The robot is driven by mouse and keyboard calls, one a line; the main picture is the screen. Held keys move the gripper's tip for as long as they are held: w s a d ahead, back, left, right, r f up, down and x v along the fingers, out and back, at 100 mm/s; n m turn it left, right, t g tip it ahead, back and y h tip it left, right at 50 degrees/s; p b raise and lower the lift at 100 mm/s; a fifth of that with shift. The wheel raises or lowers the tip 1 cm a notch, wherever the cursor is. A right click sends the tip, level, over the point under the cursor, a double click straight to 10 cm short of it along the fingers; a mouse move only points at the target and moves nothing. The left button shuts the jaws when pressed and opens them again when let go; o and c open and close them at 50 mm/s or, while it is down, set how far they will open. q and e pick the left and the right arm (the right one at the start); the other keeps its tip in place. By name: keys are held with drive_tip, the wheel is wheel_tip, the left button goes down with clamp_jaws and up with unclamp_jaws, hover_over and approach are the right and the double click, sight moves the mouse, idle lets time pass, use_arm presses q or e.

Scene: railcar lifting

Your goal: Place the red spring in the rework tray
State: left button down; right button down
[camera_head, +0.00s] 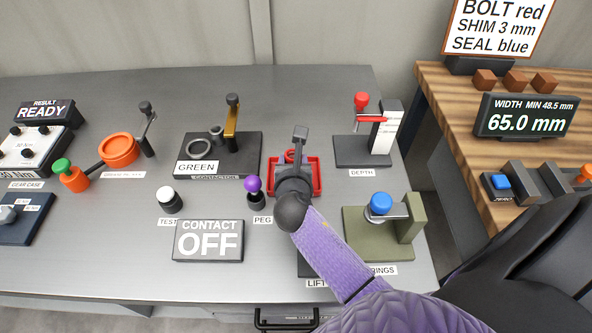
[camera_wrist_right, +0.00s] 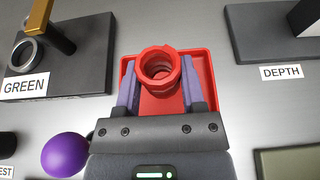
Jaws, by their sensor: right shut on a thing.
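The red spring (camera_wrist_right: 160,62) shows in the right wrist view as a ribbed red ring, upright with its open end facing the camera. The purple fingers of my right gripper (camera_wrist_right: 160,88) are shut on it from both sides. The red tray (camera_wrist_right: 207,68) lies right under and around the spring; how high the spring is above its floor I cannot tell. In the head view the tray (camera_head: 318,176) is mostly covered by my right gripper (camera_head: 292,163), and a bit of the spring (camera_head: 290,154) shows. My left gripper is not in view.
A purple-topped peg (camera_head: 254,188) stands close left of the tray. The black DEPTH stand (camera_head: 362,152) is at the right, the olive springs block (camera_head: 418,240) at the front right. The CONTACT OFF sign (camera_head: 208,240) is at the front left.

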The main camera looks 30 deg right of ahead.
wheel_tip(320, 180, down, 4)
drive_tip(key=shift+r+b, duration=0.25)
drive_tip(key=shift+b, duration=0.7)
drive_tip(key=shift+r, duration=0.2)
drive_tip(key=shift+c, duration=1)
unclamp_jaws()
drive_tip(key=shift+f, duration=0.1)
drive_tip(key=shift+s+r+p, duration=0.15)
drive_tip(key=shift+r+p, duration=0.1)
drive_tip(key=shift+p, duration=0.1)
drive_tip(key=p+v, duration=0.3)
drive_tip(key=v, duration=0.8)
drive_tip(key=shift+s, duration=0.1)
drive_tip(key=shift+s+a+r, duration=0.1)
drive_tip(key=shift+s+a, duration=0.05)
drive_tip(key=shift+s, duration=0.05)
